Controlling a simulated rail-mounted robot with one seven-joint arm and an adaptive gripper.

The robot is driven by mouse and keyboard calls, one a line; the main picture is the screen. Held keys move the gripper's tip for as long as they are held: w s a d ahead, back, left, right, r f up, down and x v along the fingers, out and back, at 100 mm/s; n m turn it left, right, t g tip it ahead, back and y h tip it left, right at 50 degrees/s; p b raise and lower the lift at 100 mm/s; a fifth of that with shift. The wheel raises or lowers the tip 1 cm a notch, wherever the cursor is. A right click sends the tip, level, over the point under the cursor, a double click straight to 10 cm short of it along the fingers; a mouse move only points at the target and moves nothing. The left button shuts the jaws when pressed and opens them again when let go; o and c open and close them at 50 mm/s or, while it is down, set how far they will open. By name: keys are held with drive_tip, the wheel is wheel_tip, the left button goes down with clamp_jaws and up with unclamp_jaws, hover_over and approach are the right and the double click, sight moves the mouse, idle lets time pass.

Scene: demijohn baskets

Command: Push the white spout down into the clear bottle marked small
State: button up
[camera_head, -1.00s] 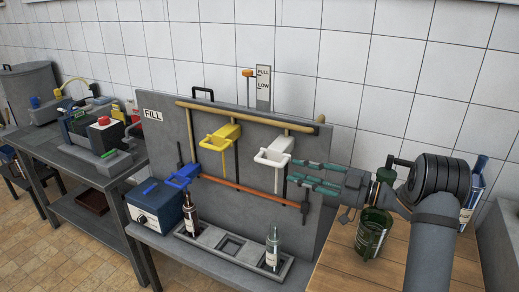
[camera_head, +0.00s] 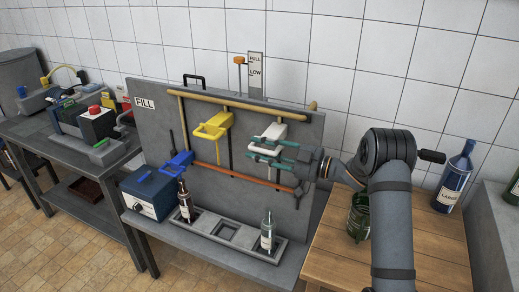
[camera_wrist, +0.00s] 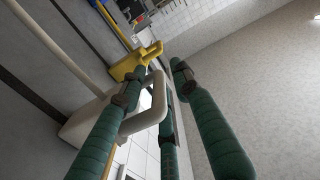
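The white spout (camera_head: 268,136) with its loop handle is mounted on the grey panel, above the clear bottle (camera_head: 268,232). The clear bottle stands upright in the right end of the tray; its label is too small to read. My gripper (camera_head: 262,150), with teal fingers, is at the spout's handle, reaching in from the right. In the wrist view the white spout's loop handle (camera_wrist: 145,118) lies among the fingers of my gripper (camera_wrist: 163,82), which are apart with gaps between them. I cannot tell whether they touch the handle. The spout is clear of the bottle.
A yellow spout (camera_head: 213,124) and a blue spout (camera_head: 178,161) hang to the left on the same panel. A brown bottle (camera_head: 185,204) stands at the tray's left. A green bottle (camera_head: 358,218) and blue bottle (camera_head: 454,176) stand on the wooden table. The tray's middle slot is empty.

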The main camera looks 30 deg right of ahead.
drive_tip(key=shift+c, duration=0.2)
drive_tip(key=shift+d, duration=0.1)
drive_tip(key=c, duration=0.6)
drive_tip(key=shift+c, duration=0.7)
drive_tip(key=shift+r, duration=0.1)
clamp_jaws()
